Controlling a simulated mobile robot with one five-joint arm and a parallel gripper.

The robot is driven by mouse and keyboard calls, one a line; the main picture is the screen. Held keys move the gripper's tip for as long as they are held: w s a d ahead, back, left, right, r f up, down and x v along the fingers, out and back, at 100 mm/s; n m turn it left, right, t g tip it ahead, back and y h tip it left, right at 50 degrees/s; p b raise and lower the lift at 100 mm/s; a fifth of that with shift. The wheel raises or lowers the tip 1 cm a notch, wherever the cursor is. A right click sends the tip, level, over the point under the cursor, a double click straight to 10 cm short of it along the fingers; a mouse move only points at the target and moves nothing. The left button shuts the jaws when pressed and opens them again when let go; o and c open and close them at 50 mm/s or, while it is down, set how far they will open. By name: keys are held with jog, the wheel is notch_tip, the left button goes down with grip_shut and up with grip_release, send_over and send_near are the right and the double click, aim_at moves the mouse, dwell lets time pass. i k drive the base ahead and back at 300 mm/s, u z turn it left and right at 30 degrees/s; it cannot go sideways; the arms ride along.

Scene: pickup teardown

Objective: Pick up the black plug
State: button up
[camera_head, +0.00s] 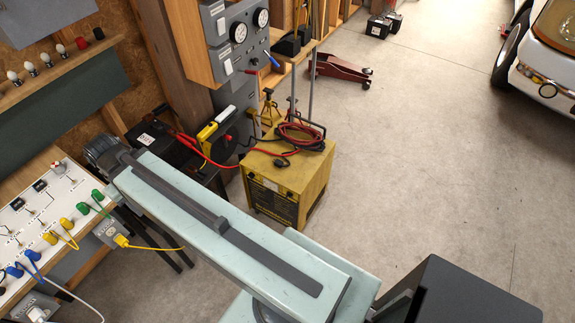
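I cannot pick out a black plug for certain. The white panel (72,185) at the left edge carries two small black pieces, one near its upper middle (40,185) and one farther left (17,203); I cannot tell if either is a plug. A small black knob-like piece (98,33) sits on the wooden shelf beside a red one (81,43). My pale green arm crosses the middle from lower right to the panel's right side, ending in a dark ribbed joint. My gripper is not visible, and the arm hides what lies beneath it.
Green (97,195), yellow (65,222) and blue (32,254) plugs with cords are in the panel. A yellow charger (290,178) with red and black cables stands beyond my arm. A red floor jack (340,68) and a car (545,65) are farther back.

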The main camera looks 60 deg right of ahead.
aim_at(279, 164)
jog(key=z, duration=0.15)
jog(key=i, duration=1)
jog(key=u, duration=0.1)
